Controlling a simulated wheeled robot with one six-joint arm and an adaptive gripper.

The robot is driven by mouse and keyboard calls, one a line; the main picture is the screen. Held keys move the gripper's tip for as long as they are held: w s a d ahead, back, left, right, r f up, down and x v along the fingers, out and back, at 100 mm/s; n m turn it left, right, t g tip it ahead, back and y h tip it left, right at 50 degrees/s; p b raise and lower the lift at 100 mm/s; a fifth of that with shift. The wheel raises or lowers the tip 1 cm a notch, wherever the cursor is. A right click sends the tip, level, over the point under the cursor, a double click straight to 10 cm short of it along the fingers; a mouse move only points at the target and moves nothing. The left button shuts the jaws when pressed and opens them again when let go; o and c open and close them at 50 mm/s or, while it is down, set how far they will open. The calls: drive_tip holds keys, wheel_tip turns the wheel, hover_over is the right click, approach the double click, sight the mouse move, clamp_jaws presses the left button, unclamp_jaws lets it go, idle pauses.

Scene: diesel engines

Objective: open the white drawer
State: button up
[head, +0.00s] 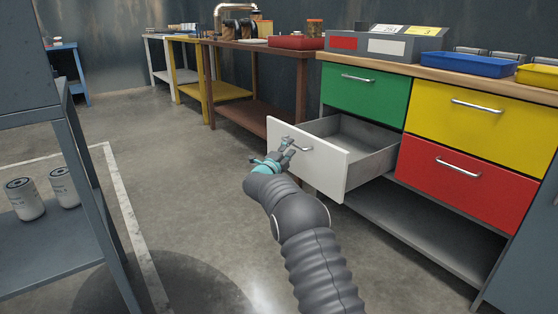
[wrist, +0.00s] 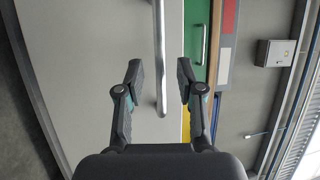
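The white drawer (head: 328,170) stands pulled out from the workbench, below the green drawer, and its empty grey inside shows in the head view. Its front also fills much of the wrist view (wrist: 95,40). Its metal handle (head: 303,149) is on the front panel. My gripper (head: 287,147) is at the handle in the head view. In the wrist view my gripper (wrist: 160,75) is open, one finger on each side of the handle bar (wrist: 160,45). Gaps show between the bar and both fingers. Whether anything touches in depth I cannot tell.
The green drawer (head: 363,92), yellow drawer (head: 484,113) and red drawer (head: 462,178) are shut. A low grey shelf (head: 425,232) lies beneath. A blue-grey rack (head: 45,248) with white filters stands at the left. The floor (head: 190,190) between is clear.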

drive_tip(key=v, duration=0.9)
